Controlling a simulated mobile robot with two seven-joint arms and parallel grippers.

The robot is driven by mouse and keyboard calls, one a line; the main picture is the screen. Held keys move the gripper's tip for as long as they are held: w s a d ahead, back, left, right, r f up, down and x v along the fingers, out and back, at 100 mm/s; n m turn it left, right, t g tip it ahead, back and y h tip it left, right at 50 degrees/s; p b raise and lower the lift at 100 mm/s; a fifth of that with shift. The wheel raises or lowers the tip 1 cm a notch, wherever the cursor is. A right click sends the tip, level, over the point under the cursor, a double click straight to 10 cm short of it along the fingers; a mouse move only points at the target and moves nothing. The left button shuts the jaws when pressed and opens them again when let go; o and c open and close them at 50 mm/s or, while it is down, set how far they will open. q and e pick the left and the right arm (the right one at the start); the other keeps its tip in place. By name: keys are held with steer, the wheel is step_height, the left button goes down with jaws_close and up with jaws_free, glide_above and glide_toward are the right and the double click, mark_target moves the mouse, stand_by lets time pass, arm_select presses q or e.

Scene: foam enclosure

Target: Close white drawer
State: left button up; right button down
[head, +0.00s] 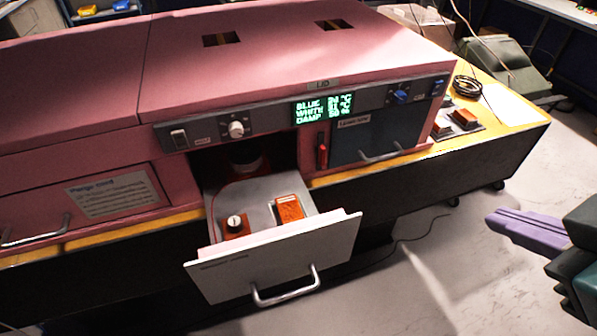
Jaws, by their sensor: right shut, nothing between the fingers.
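The white drawer (330,249) stands pulled out of the pink foam enclosure (290,57). Its pale front panel carries a curved metal handle (287,291) low down. Inside lie an orange block with a round white top (236,226) and an orange rectangular piece (289,208). A dark round object (247,160) shows further back in the opening, partly in shadow. My right gripper (494,222) is at the right edge, its purple fingers shut and empty, pointing left. It is well apart from the drawer, to the right of its front. My left gripper is not in view.
A grey panel with a handle (379,133) and a lit display (323,107) are on the enclosure front. A pink drawer (40,216) is at left. A yellow-topped bench (512,104) bears the enclosure. The floor between the drawer and my right gripper is clear except for a cable.

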steer(key=w+f+n+t+y+b, duration=0.1)
steer(key=w+f+n+t+b, duration=0.35)
steer(key=f+b, duration=0.25)
steer(key=n+g+y+b, duration=0.5)
steer(key=n+y+b, duration=1)
steer(key=n+b, duration=0.55)
glide_toward(288, 264)
steer(key=a, duration=0.4)
steer(key=shift+w+a+f+m+b, duration=0.1)
steer(key=shift+w+a+m+b, duration=0.15)
steer(key=shift+w, duration=0.45)
steer(key=shift+w+a+f+m+b, duration=0.15)
steer(key=shift+w+a+b, duration=0.1)
steer(key=shift+w, duration=0.5)
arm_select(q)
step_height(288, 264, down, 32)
arm_select(e)
steer(key=shift+r, duration=0.1)
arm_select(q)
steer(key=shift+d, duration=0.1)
